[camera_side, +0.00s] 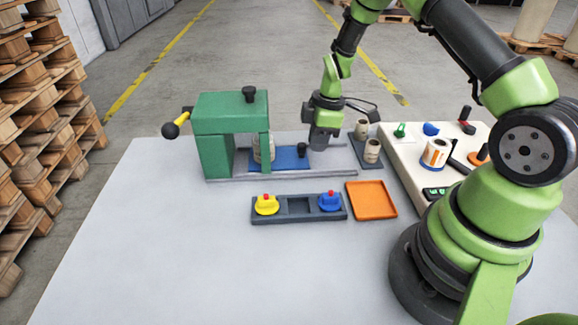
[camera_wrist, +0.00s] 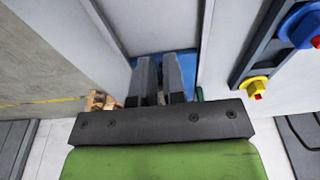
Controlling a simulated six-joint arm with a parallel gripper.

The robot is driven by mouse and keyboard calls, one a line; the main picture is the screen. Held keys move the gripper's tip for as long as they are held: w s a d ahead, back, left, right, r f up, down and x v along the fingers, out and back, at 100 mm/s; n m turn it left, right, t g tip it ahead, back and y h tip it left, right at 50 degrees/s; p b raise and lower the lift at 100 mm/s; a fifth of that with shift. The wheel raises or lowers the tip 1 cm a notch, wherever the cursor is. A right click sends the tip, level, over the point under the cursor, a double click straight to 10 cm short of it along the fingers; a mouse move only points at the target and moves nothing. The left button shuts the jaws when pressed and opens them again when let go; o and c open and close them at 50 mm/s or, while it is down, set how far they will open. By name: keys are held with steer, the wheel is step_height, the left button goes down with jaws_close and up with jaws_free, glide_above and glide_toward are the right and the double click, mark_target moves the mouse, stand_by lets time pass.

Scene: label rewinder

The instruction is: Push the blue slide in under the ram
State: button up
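The blue slide (camera_side: 290,159) lies on the grey rail of the green press (camera_side: 215,150), with a black knob (camera_side: 303,148) near its right end. Its left end reaches the green post, which hides part of it. A ribbed beige cylinder (camera_side: 257,149) stands at that left end, partly hidden by the post. My gripper (camera_side: 320,145) points down just right of the knob; I cannot tell whether it touches. Its two fingers (camera_wrist: 162,75) are close together in the wrist view, holding nothing visible. Blue of the slide (camera_wrist: 188,68) shows beyond them.
A dark tray (camera_side: 299,206) with a yellow-knobbed and a blue-knobbed piece lies in front, beside an orange tray (camera_side: 371,200). Beige cylinders (camera_side: 371,150) stand on a dark plate to the right. The front table is clear.

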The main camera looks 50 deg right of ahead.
steer(key=shift+f, duration=0.65)
steer(key=shift+w+a, duration=0.8)
steer(key=shift+a, duration=0.05)
steer(key=shift+s+d, duration=0.1)
steer(key=shift+s+d, duration=0.65)
step_height(320, 180, up, 7)
